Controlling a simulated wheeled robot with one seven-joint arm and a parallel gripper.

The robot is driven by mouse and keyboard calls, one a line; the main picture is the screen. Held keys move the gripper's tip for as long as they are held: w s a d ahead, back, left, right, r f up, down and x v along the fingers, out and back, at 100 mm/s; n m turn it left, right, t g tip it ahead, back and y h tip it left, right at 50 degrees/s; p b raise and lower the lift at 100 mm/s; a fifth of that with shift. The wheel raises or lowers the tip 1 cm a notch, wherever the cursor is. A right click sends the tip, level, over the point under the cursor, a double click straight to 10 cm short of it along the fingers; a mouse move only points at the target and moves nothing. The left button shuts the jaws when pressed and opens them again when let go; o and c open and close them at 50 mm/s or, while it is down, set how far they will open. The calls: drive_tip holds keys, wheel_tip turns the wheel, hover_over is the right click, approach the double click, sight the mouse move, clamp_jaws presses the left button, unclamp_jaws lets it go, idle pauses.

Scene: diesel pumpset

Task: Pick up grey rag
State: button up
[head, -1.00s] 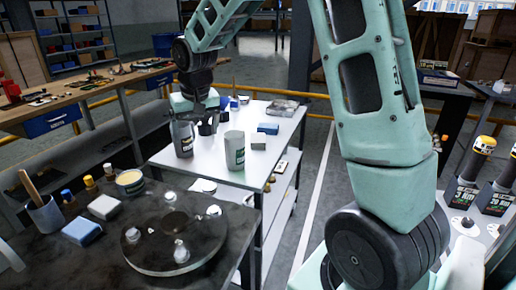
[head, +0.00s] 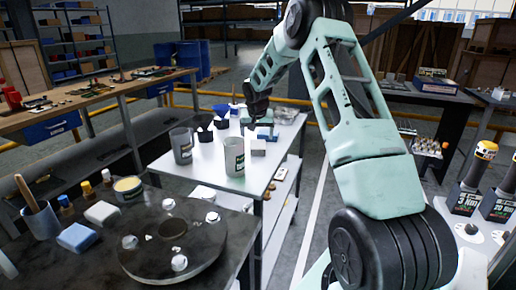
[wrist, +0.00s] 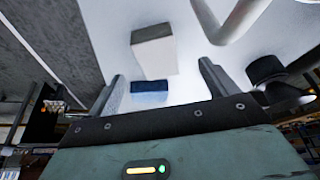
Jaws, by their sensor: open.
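A small pale grey folded block, seemingly the grey rag (head: 258,147), lies on the white cart top (head: 207,176). In the wrist view the grey rag (wrist: 153,48) lies beyond my fingertips, roughly between their lines. A blue block (wrist: 149,86) lies beside it, nearer the gripper body in that picture. My gripper (wrist: 161,72) is open and empty, above the cart.
Two grey cans (head: 234,157) (head: 181,146) stand left of the grey rag. Dark-topped items (head: 205,134) stand behind them. The dark table (head: 105,260) in front holds another pale block (head: 102,212), a blue block (head: 77,237) and a round plate (head: 172,250).

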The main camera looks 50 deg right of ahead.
sight(258, 145)
drive_tip(key=shift+d+p+x, duration=0.15)
drive_tip(key=shift+p+x, duration=0.2)
drive_tip(key=shift+x, duration=1.45)
drive_tip(key=shift+d+p+x, duration=0.2)
drive_tip(key=shift+p+x, duration=0.1)
drive_tip(key=shift+x, duration=1.5)
drive_tip(key=shift+r, duration=0.1)
drive_tip(key=c, duration=1.2)
drive_tip(key=shift+o, duration=0.2)
drive_tip(key=shift+r, duration=0.1)
wheel_tip(258, 145, up, 10)
drive_tip(key=b, duration=0.1)
drive_tip(key=shift+o, duration=1.4)
drive_tip(key=shift+c, duration=0.5)
